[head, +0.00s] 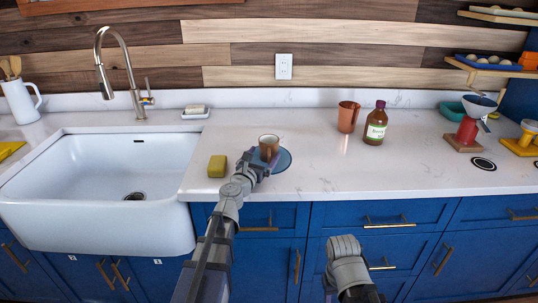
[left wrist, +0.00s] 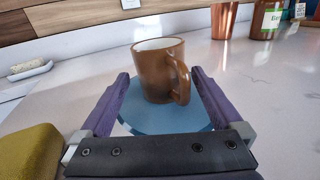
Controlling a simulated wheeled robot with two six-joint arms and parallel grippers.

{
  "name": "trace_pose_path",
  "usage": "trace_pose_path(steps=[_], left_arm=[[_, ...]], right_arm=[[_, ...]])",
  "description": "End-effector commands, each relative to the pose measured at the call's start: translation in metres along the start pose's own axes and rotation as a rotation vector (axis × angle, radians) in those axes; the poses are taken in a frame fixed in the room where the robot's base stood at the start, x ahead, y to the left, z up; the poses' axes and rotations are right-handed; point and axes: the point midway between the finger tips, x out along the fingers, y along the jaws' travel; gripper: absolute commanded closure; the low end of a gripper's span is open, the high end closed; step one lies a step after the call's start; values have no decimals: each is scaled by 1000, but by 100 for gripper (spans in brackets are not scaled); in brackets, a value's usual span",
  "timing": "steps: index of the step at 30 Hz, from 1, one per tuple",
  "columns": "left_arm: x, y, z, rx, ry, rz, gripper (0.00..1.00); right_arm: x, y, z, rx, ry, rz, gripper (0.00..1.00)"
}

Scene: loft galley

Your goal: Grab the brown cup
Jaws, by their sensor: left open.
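The brown cup (head: 269,142) stands upright on a round blue mat (head: 284,160) on the white counter, to the right of the sink. In the left wrist view the cup (left wrist: 160,68) has a white inside, and its handle points to the right and toward the camera. My left gripper (head: 263,159) is open at the cup; in the left wrist view its two purple fingers (left wrist: 157,82) lie on either side of the cup, with gaps showing. The blue mat (left wrist: 150,115) lies under the cup. My right arm shows at the bottom of the head view, but its gripper fingers cannot be made out.
A yellow sponge (head: 217,166) lies just left of the left gripper. A copper cup (head: 347,117) and a brown bottle (head: 376,124) stand behind to the right. The white sink (head: 95,180) is at left. The counter's right front is clear.

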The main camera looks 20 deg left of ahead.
Motion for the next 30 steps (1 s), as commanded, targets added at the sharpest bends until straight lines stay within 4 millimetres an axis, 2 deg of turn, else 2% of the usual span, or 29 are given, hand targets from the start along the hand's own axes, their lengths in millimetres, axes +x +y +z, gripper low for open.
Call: trace_pose_path(steps=[5, 15, 22, 30], left_arm=[[5, 0, 0, 0, 0, 0, 0], [49, 0, 0, 0, 0, 0, 0], [49, 0, 0, 0, 0, 0, 0], [49, 0, 0, 0, 0, 0, 29]], right_arm=[[0, 0, 0, 0, 0, 0, 50], [0, 0, 0, 0, 0, 0, 50], [0, 0, 0, 0, 0, 0, 50], [0, 0, 0, 0, 0, 0, 50]])
